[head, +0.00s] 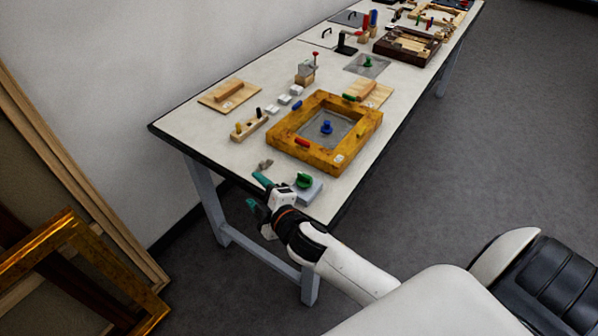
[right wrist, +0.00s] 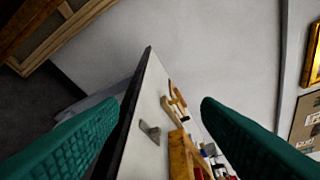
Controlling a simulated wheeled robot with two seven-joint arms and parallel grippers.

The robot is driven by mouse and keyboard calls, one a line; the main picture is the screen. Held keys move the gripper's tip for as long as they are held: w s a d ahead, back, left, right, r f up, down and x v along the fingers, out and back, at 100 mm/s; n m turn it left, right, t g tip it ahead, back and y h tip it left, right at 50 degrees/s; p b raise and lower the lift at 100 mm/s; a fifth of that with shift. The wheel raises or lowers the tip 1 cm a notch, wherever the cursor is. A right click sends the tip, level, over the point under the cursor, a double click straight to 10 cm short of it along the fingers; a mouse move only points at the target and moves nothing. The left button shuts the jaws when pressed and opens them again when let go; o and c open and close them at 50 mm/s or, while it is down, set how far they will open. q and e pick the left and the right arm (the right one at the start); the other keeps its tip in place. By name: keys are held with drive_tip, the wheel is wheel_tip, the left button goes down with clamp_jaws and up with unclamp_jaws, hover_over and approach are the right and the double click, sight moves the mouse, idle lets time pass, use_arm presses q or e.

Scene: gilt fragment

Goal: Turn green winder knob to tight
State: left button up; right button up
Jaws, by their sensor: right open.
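A green knob (head: 303,181) sits on a small grey block (head: 312,191) at the table's near edge, partly behind my right gripper. A second green knob (head: 367,62) stands on a flat grey plate farther back; no label shows which is the winder. My right gripper (head: 257,190) is open, its teal fingers apart and empty, just left of the near knob and off the table's end. In the right wrist view its fingers (right wrist: 160,135) spread on both sides, with neither green knob visible between them. My left gripper is not in view.
A gilt frame (head: 318,162) with a blue knob (head: 326,127) inside lies on the table (head: 215,148). A small grey fragment (head: 265,164) lies near the gripper, also in the wrist view (right wrist: 150,132). A wooden peg block (head: 250,127) stands left. A chair (head: 540,285) is at lower right.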

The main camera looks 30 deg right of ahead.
drive_tip(key=w+a+r+n+g+y, duration=0.1)
drive_tip(key=a+r+n+g+y, duration=0.1)
drive_tip(key=a+r+n+y, duration=0.75)
drive_tip(key=w+a+r+n+g+y, duration=0.15)
drive_tip(key=r+n+y, duration=0.4)
drive_tip(key=n, duration=0.95)
drive_tip(key=n+g+h, duration=1.2)
drive_tip(key=n+h, duration=0.4)
drive_tip(key=n, duration=0.5)
approach(305, 175)
wheel_tip(305, 175, down, 8)
drive_tip(key=p, duration=0.4)
drive_tip(key=shift+w+a+f, duration=0.15)
drive_tip(key=shift+w+f, duration=0.05)
drive_tip(key=shift+f, duration=0.05)
drive_tip(key=shift+c, duration=0.6)
